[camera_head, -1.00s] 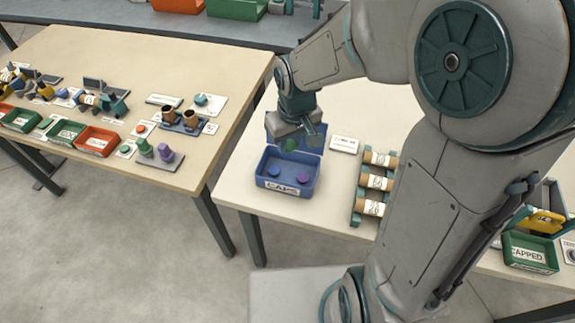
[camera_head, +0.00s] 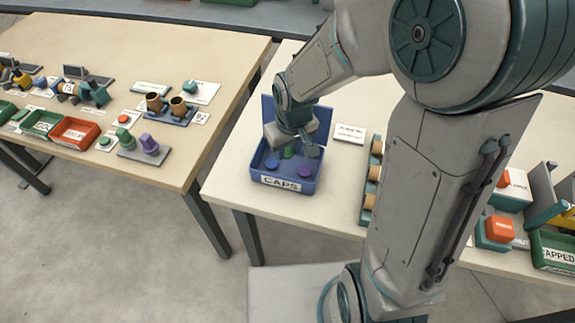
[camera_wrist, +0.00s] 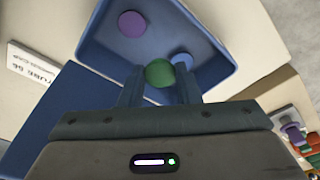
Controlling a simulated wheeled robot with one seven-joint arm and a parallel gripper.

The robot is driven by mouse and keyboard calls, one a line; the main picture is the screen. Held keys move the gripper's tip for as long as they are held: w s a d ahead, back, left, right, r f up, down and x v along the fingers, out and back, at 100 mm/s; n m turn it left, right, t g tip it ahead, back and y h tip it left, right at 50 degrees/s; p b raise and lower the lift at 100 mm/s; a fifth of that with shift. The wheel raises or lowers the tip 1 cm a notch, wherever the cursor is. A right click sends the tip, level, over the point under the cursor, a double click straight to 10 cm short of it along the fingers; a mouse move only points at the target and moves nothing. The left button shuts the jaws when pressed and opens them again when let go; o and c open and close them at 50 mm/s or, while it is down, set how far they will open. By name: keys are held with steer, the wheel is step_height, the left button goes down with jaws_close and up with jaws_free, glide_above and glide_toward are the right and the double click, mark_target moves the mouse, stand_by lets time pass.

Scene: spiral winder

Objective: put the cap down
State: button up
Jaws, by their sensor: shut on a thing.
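My gripper (camera_head: 289,151) is over the blue bin labelled CAPS (camera_head: 261,178), reaching down into it. Its fingers show in the wrist view (camera_wrist: 160,85), shut on the green cap (camera_wrist: 159,73). The green cap also shows in the head view (camera_head: 288,153), low between the fingers. Whether it touches the bin floor I cannot tell. A purple cap (camera_wrist: 132,24) and a blue cap (camera_wrist: 182,60) lie in the bin. They also show in the head view as the purple cap (camera_head: 305,171) and the blue cap (camera_head: 272,163).
A white label card (camera_head: 349,133) lies to the right of the bin, with a rack of tubes (camera_head: 369,187) beyond it. A green bin (camera_head: 555,252) stands at far right. A second table (camera_head: 150,50) with several small parts and trays is at left.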

mark_target(289, 158)
steer(key=shift+f, duration=2.95)
steer(key=shift+f+b, duration=0.15)
steer(key=shift+b, duration=0.25)
steer(key=o, duration=0.9)
steer(key=shift+o, duration=0.2)
